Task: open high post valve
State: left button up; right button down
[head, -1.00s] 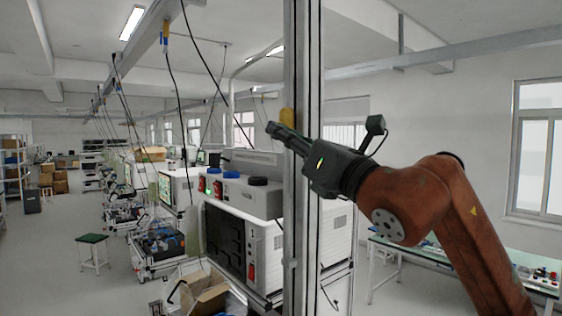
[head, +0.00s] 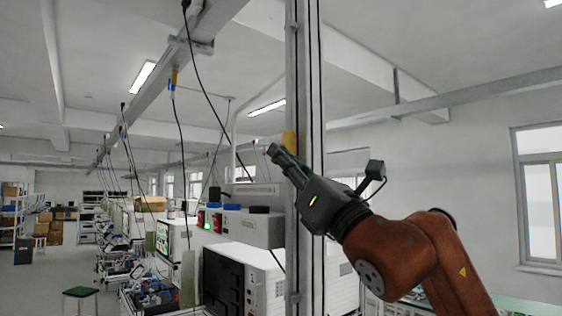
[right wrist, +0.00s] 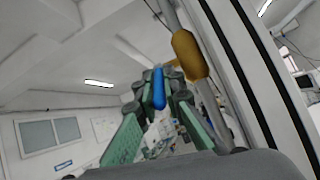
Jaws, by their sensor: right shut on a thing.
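The valve is on the tall metal post (head: 305,220). Its yellow body (head: 289,139) shows just above my right gripper's fingers in the head view, and it shows larger in the right wrist view (right wrist: 190,55). A blue lever handle (right wrist: 158,88) stands between the green fingers in the right wrist view. My right gripper (head: 272,151) is shut on this handle, beside the post. In the head view the fingers hide the handle. My left gripper is not in view.
A white bench machine (head: 240,280) with a grey box on top stands behind the post. Dark cables hang from the overhead rail at the left. A green stool (head: 80,293) stands at the lower left.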

jog(key=shift+a+f, duration=0.1)
jog(key=shift+f, duration=0.05)
jog(key=c, duration=2.4)
grip_release()
jog(key=shift+o, duration=0.4)
jog(key=shift+s+d, duration=0.15)
jog(key=shift+d, duration=0.1)
jog(key=v, duration=1.2)
